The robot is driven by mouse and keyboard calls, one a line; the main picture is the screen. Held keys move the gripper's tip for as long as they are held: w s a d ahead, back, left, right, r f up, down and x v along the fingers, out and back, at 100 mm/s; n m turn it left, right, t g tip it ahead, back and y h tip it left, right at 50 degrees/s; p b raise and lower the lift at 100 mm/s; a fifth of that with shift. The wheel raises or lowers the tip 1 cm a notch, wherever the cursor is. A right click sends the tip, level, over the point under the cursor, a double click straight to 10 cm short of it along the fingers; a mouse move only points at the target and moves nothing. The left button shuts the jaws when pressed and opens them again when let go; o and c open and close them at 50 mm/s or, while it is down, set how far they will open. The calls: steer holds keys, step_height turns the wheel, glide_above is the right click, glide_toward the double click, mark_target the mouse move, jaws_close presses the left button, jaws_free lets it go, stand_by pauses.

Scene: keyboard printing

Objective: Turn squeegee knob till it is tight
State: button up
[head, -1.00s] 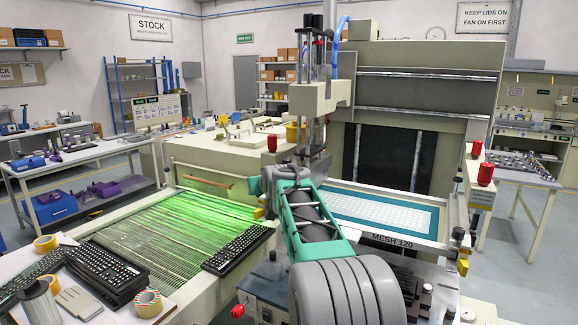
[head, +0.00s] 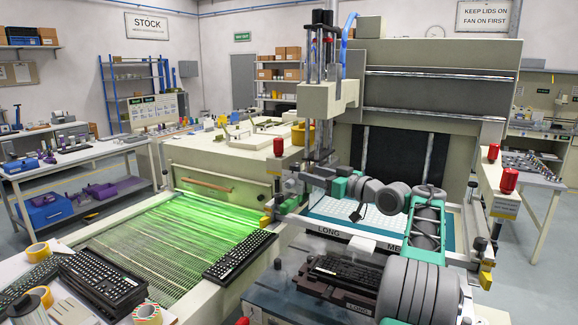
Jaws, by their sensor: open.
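The squeegee carriage (head: 331,97) is a cream block on dark vertical rods over the left end of the screen frame. Its dark lower part (head: 319,150) hangs close to the screen. I cannot pick out the squeegee knob for certain; my arm and the small dark parts hide that area. My arm reaches from the lower right over the screen, its forearm pointing left. My gripper (head: 296,192) is at the far left end of it, beside the foot of the carriage. It is open, and nothing shows held. Whether it touches the knob cannot be told.
The blue-edged screen (head: 450,241) lies under my arm. A keyboard (head: 346,270) sits on a dark fixture in front. Red knobs (head: 508,180) stand at the right, another (head: 278,146) at the left. A green-lit conveyor (head: 175,245) and loose keyboards (head: 103,281) are at the left.

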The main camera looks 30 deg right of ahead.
mark_target(299, 169)
steer(key=w, duration=0.1)
steer(key=w+a+p, duration=0.1)
steer(key=w+r+p, duration=0.1)
steer(key=shift+a, duration=0.3)
steer(key=p+x, duration=0.1)
steer(key=x, duration=0.3)
steer(key=shift+w+d+f+p, duration=0.1)
steer(key=shift+w+f+p, duration=0.1)
steer(key=shift+p, duration=0.15)
steer(key=shift+f, duration=0.1)
steer(key=shift+c, duration=0.4)
jaws_close()
